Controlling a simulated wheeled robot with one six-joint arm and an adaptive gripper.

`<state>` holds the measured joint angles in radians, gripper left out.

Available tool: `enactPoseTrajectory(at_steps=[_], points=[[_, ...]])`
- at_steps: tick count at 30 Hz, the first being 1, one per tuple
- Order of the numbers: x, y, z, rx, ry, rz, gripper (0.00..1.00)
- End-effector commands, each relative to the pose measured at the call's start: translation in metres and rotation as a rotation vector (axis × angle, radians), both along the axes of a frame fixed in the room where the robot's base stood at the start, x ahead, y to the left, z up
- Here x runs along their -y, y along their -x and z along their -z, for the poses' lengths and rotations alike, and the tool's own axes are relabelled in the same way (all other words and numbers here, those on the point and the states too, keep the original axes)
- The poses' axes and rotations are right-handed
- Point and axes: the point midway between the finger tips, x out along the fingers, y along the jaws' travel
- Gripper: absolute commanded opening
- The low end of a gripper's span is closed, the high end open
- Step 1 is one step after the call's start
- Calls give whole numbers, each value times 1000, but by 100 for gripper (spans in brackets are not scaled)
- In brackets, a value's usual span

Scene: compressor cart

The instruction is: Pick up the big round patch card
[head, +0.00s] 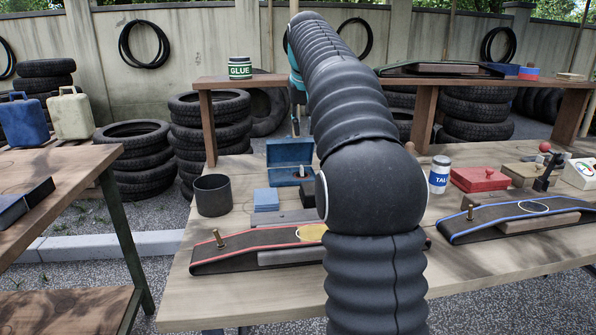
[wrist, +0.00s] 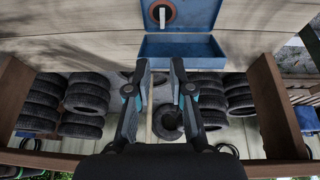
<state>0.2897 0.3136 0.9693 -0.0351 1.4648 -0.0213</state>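An open blue tin (head: 289,153) stands on the workbench in the head view, left of my arm. It also shows in the wrist view (wrist: 205,20), cut by the top edge. A dark round patch card with an orange ring and a white strip (wrist: 160,14) lies in the tin's body in the wrist view. I cannot tell its size against other cards. My gripper (wrist: 160,66) is open, with nothing between its fingers, and apart from the tin and card. In the head view my arm hides most of the gripper; only a small part (head: 296,118) shows above the tin.
A dark cup (head: 212,195) and blue cards (head: 266,199) stand beside the tin. A raised shelf with a glue can (head: 240,68) is behind. A talc bottle (head: 440,174) and red box (head: 479,179) are at right.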

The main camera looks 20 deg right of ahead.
Motion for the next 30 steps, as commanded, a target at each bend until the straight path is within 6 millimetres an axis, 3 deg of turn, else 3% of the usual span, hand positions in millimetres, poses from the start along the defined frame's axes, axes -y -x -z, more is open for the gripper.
enactPoseTrajectory(at_steps=[9, 19, 30], points=[[6, -20, 54, -3, -1, -2, 21], [10, -27, 77, -2, -1, 0, 21], [13, -39, 118, -1, 0, 0, 21]])
